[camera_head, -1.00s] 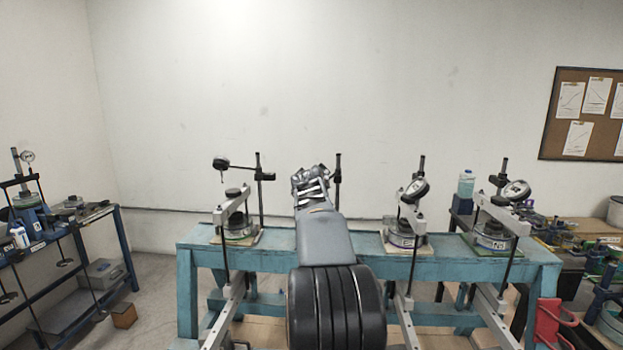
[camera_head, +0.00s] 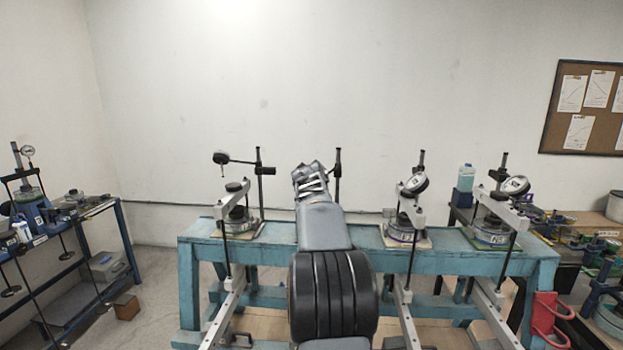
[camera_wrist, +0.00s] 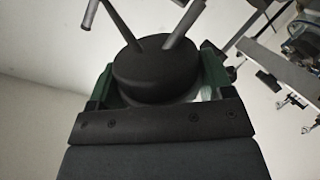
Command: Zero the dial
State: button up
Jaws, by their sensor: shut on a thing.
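In the wrist view my gripper (camera_wrist: 160,78) is shut on a dark round body (camera_wrist: 150,68), with a green finger on each side of it. Grey metal rods slant up from the body. It may be a dial gauge, but no face or needle shows. In the head view my arm hides my gripper and most of the second station on the bench; only its upright post (camera_head: 337,175) shows. Other dial gauges stand on the bench: one seen dark at the left (camera_head: 220,158), one at the right (camera_head: 416,183) and one farther right (camera_head: 515,186).
The blue-green bench (camera_head: 280,240) carries a row of lever frames, with long beams reaching toward me. A blue side table (camera_head: 75,220) stands at the left with more equipment. A cluttered table (camera_head: 575,222) and a bottle (camera_head: 466,177) are at the right.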

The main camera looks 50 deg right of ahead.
jog(key=shift+c, duration=1)
jog(key=shift+w+f+b, duration=0.1)
jog(key=shift+f+b, duration=0.25)
jog(key=shift+b, duration=0.8)
jog(key=h+b, duration=0.1)
jog(key=b, duration=0.2)
jog(key=shift+f+b, duration=0.15)
jog(key=shift+b, duration=0.2)
jog(key=shift+m+b, duration=0.4)
jog(key=shift+b, duration=0.35)
jog(key=shift+h+b, duration=0.4)
jog(key=shift+b, duration=0.4)
jog(key=h+b, duration=0.1)
jog(key=b, duration=0.2)
jog(key=shift+m+g, duration=0.4)
jog(key=m+h+b, duration=0.1)
jog(key=b, duration=0.1)
jog(key=shift+r+b, duration=0.3)
jog(key=shift+b, duration=0.05)
jog(key=shift+r+g+h, duration=0.15)
jog(key=shift+g+h, duration=0.15)
jog(key=shift+h, duration=0.1)
